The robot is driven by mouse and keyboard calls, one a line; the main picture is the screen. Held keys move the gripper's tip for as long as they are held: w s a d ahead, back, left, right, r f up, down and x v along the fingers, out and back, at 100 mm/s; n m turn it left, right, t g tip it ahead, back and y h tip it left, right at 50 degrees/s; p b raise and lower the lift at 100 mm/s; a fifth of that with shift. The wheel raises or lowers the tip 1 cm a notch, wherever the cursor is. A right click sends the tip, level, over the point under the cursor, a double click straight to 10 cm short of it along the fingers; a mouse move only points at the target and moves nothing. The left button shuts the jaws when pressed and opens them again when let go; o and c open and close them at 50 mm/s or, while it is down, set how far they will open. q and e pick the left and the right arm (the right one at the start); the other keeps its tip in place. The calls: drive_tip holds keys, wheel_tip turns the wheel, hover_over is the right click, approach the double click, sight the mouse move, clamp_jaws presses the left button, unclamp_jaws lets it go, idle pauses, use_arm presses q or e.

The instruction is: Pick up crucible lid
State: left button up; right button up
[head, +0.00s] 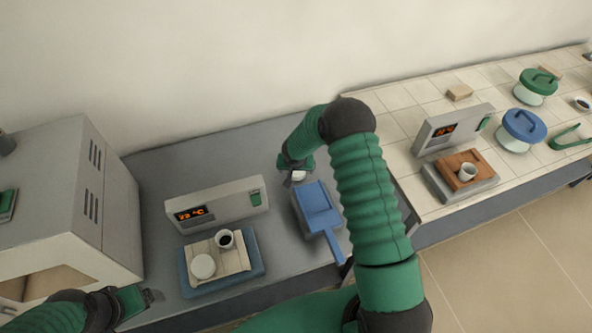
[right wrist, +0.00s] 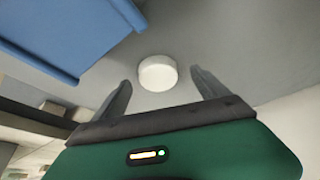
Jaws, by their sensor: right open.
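A small white round piece, which looks like a crucible lid (head: 299,176), lies on the grey bench; the right wrist view shows it as a white disc (right wrist: 157,73). My right gripper (head: 292,179) is right at it. In the right wrist view my right gripper (right wrist: 160,85) is open, with a finger on each side of the disc and gaps between. A second white disc (head: 203,266) lies on the board beside a small crucible (head: 225,239) with a dark inside. My left gripper (head: 150,296) is at the lower left, small and partly hidden; its jaws are unclear.
A device with an orange display (head: 217,202) stands behind the blue tray (head: 250,278). A grey furnace (head: 80,200) fills the left. A tiled bench (head: 400,100) with lidded pots is at right.

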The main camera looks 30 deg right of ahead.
drive_tip(key=shift+w+d+f, duration=0.25)
drive_tip(key=shift+d+f, duration=0.35)
drive_tip(key=shift+f, duration=0.2)
drive_tip(key=shift+a, duration=0.35)
drive_tip(key=c, duration=0.8)
drive_tip(key=shift+r, duration=0.1)
drive_tip(key=c, duration=0.5)
drive_tip(key=shift+d, duration=0.2)
drive_tip(key=shift+c, duration=0.4)
